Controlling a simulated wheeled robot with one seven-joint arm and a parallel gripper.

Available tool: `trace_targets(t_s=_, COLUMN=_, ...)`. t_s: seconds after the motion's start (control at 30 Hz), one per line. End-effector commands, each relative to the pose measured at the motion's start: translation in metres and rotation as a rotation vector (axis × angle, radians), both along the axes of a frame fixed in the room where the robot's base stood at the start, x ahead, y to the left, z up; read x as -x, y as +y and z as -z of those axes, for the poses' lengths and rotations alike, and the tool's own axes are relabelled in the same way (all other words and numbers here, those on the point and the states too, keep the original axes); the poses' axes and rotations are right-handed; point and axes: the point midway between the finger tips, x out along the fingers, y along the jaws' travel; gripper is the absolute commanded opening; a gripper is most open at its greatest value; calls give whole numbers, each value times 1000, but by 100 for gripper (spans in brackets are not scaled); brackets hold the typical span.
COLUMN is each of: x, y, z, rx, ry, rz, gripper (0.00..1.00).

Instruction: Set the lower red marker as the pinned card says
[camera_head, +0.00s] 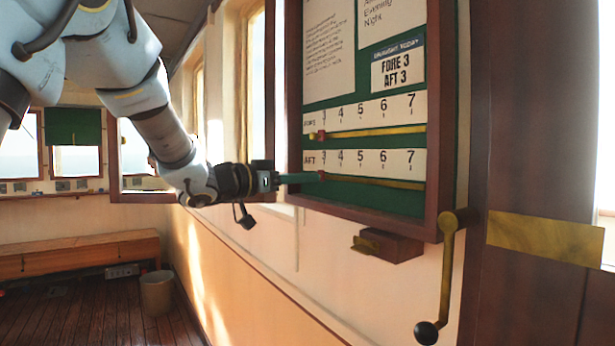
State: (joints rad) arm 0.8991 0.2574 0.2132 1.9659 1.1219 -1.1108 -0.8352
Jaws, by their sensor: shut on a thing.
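The pinned card (397,70) on the green board reads "FORE 3 AFT 3". The lower scale (372,162), labelled AFT, shows 3 to 7, with a brass rail (375,182) under it. The lower red marker (321,175) is at the rail's left part, about under the 3. My gripper (318,177) reaches in from the left, its greenish fingers shut on this marker and partly hiding it. The upper red marker (321,134) sits on the FORE rail, about under its 3.
A dark wooden frame (432,120) surrounds the board. Below it are a small wooden block with a brass fitting (388,246) and a brass crank lever (447,270) with a black knob. A bench (80,252) and a bin (157,293) stand at the back left.

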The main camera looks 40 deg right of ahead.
Motion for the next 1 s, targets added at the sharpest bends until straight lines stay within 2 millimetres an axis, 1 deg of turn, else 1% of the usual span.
trace_targets(t_s=0.07, x=-4, y=1, z=-2, rx=3, ry=-1, rz=-10, gripper=0)
trace_targets(t_s=0.1, x=-4, y=1, z=-2, rx=3, ry=-1, rz=-11, gripper=23)
trace_targets(t_s=0.3, x=-3, y=1, z=-2, rx=2, ry=-1, rz=-9, gripper=46)
trace_targets(t_s=0.37, x=-3, y=1, z=-1, rx=2, ry=-1, rz=-9, gripper=51)
trace_targets(t_s=0.6, x=-2, y=1, z=-1, rx=1, ry=0, rz=-7, gripper=51)
trace_targets(t_s=0.73, x=-3, y=10, z=0, rx=2, ry=-1, rz=-9, gripper=51)
trace_targets(t_s=0.87, x=-5, y=31, z=1, rx=3, ry=-1, rz=-11, gripper=51)
trace_targets(t_s=1.0, x=-6, y=60, z=1, rx=3, ry=-2, rz=-10, gripper=51)
